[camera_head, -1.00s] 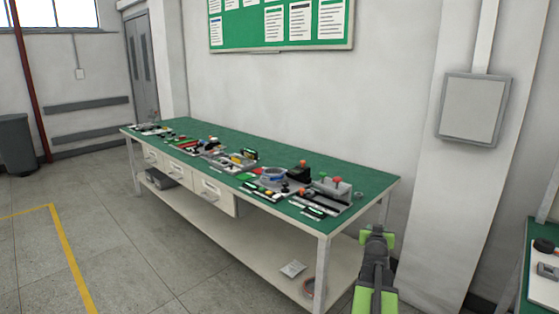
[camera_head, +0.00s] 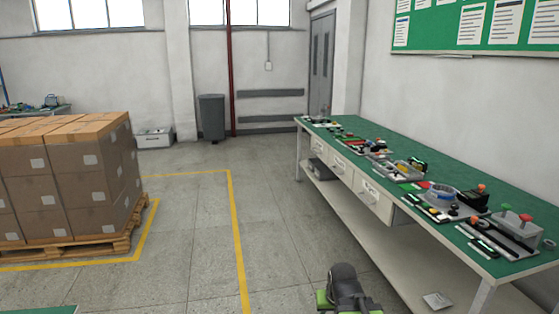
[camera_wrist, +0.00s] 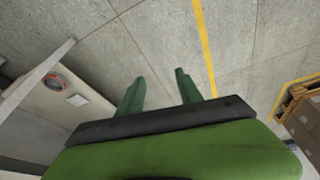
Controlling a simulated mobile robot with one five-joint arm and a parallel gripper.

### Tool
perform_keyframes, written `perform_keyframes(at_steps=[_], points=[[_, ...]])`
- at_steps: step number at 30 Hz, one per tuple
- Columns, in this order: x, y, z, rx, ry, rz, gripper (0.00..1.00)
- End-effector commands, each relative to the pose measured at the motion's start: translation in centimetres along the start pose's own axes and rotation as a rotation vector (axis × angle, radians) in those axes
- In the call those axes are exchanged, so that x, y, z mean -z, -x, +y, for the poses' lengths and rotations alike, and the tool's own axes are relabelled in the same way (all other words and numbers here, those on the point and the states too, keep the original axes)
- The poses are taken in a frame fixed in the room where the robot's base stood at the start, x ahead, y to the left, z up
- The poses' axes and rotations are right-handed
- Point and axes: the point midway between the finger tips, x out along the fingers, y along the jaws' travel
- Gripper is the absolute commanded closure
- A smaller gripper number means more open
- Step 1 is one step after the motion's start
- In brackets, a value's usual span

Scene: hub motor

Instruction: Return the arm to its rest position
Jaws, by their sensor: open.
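My arm shows at the bottom of the head view, folded low in front of the green-topped workbench (camera_head: 455,200). The tips of my gripper are hidden in that view. In the wrist view my gripper (camera_wrist: 158,88) points at the bare concrete floor, its two green fingers apart with nothing between them. The workbench's lower shelf (camera_wrist: 35,115) lies to the left of the fingers in the wrist view, apart from them.
Fixtures and small parts (camera_head: 440,198) stand on the workbench. Stacked cartons (camera_head: 70,180) sit on a wooden pallet (camera_head: 75,250) at left. A grey bin (camera_head: 212,118) stands by the far wall. Open floor with a yellow line (camera_head: 236,230) lies between pallet and bench.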

Motion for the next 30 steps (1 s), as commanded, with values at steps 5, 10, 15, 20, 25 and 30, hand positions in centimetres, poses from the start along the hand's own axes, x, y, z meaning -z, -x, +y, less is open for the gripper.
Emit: perform_keyframes(at_steps=[5,10,15,20,25,30], points=[[-7.6,1.2,0.1,0.013,0.006,-0.304,0.58],[-6.0,6.8,0.2,0.012,0.009,-0.316,0.58],[-4.5,11.6,0.3,0.012,0.009,-0.315,0.58],[-3.2,15.5,0.3,0.012,0.008,-0.314,0.58],[-2.9,16.4,0.3,0.012,0.008,-0.313,0.58],[-3.0,16.1,0.3,0.012,0.008,-0.313,0.58]])
